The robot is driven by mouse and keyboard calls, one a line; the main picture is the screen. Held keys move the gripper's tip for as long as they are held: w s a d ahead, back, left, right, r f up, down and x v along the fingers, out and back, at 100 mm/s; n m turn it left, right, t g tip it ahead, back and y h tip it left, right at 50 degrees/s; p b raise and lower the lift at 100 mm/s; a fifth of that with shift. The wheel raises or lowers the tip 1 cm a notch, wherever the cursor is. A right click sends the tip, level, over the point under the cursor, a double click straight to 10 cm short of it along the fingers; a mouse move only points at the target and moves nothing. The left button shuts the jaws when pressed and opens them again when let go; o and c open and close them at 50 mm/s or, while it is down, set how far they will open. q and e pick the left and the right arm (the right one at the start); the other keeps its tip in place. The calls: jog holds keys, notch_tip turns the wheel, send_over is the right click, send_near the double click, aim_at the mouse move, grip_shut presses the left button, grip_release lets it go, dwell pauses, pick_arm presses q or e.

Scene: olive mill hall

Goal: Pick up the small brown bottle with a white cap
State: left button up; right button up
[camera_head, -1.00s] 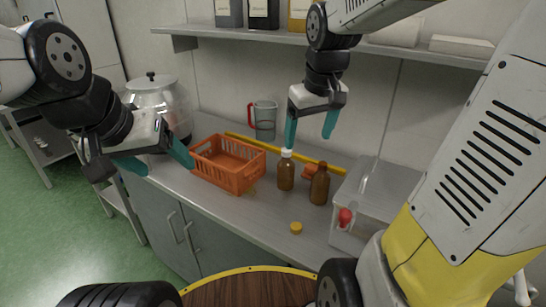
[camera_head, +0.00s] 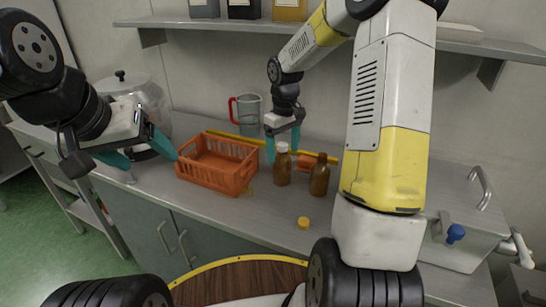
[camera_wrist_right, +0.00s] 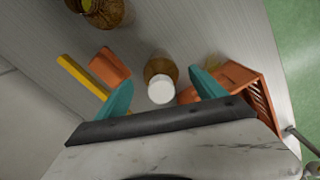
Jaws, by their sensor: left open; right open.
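The small brown bottle with a white cap (camera_head: 283,168) stands upright on the grey counter, just right of the orange crate. In the right wrist view the same bottle (camera_wrist_right: 160,79) lies between the two teal fingers, white cap toward the camera. My right gripper (camera_head: 283,144) is open, above and behind the bottle, fingers pointing down near the cap. In the wrist view, gaps show between bottle and fingers. My left gripper (camera_head: 152,160) is open and empty left of the crate, in front of a metal pot.
An uncapped brown bottle (camera_head: 319,176) stands close right. The orange crate (camera_head: 216,163) is left. A yellow cap (camera_head: 303,222) lies in front. A measuring jug (camera_head: 246,114) and yellow bar (camera_head: 222,137) are behind. A lidded metal box (camera_head: 459,222) is right; a shelf (camera_head: 190,22) hangs above.

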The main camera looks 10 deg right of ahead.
aim_at(282, 158)
notch_tip(282, 158, down, 4)
jog(key=shift+a+r, duration=0.1)
jog(key=shift+r, duration=0.15)
jog(key=shift+w, duration=0.1)
grip_shut()
